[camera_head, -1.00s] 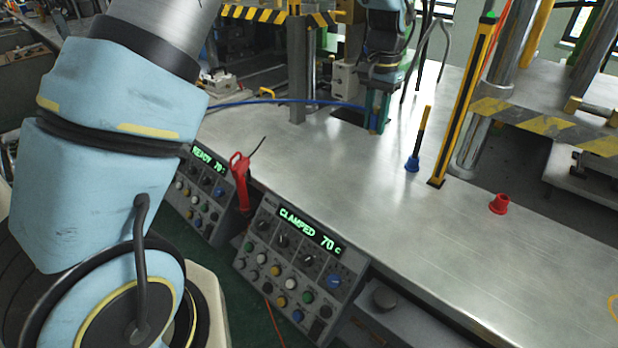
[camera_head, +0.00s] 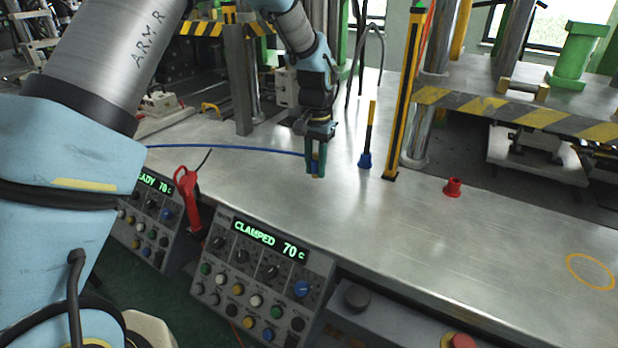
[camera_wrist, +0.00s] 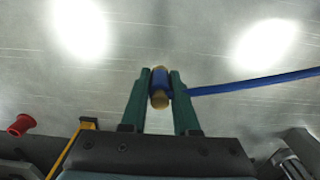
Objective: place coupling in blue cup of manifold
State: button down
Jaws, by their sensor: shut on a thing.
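My gripper (camera_head: 316,168) is shut on the coupling, a short blue piece with brass-coloured ends. In the wrist view the coupling (camera_wrist: 160,87) sits between the green fingers of my gripper (camera_wrist: 158,92). A blue hose (camera_wrist: 255,82) runs from beside the coupling to the right edge. In the head view, my gripper is above the metal table, left of the blue cup (camera_head: 365,160) and apart from it. A yellow-and-black rod (camera_head: 371,120) rises from the blue cup. A red cup (camera_head: 452,188) stands farther right on the table. The blue cup is not clearly visible in the wrist view.
A tall yellow-and-black post (camera_head: 406,100) stands just right of the blue cup. Metal columns (camera_head: 425,120) stand behind it. Control panels (camera_head: 262,275) and a red hand tool (camera_head: 188,200) line the near edge. The table (camera_head: 470,235) is clear at front right.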

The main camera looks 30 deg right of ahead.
aim_at(316, 154)
jog(key=shift+f+p, duration=0.5)
jog(key=shift+f, duration=1.9)
jog(key=c, duration=0.7)
grip_release()
jog(key=shift+o, duration=0.2)
jog(key=shift+r, duration=0.1)
notch_tip(316, 154, up, 12)
jog(key=b, duration=0.2)
jog(key=shift+b, duration=0.35)
jog(key=w+a+n+t, duration=0.1)
jog(key=a+n, duration=0.7)
jog(key=a, duration=2.6)
jog(key=shift+w+a, duration=0.35)
jog(key=shift+w, duration=0.05)
jog(key=shift+o, duration=0.5)
jog(key=s+a+f+n, duration=0.1)
jog(key=s+a+n, duration=0.2)
jog(key=s+a, duration=0.2)
jog(key=a, duration=0.2)
jog(key=shift+s+a+t, duration=0.3)
jog(key=shift+a, duration=0.1)
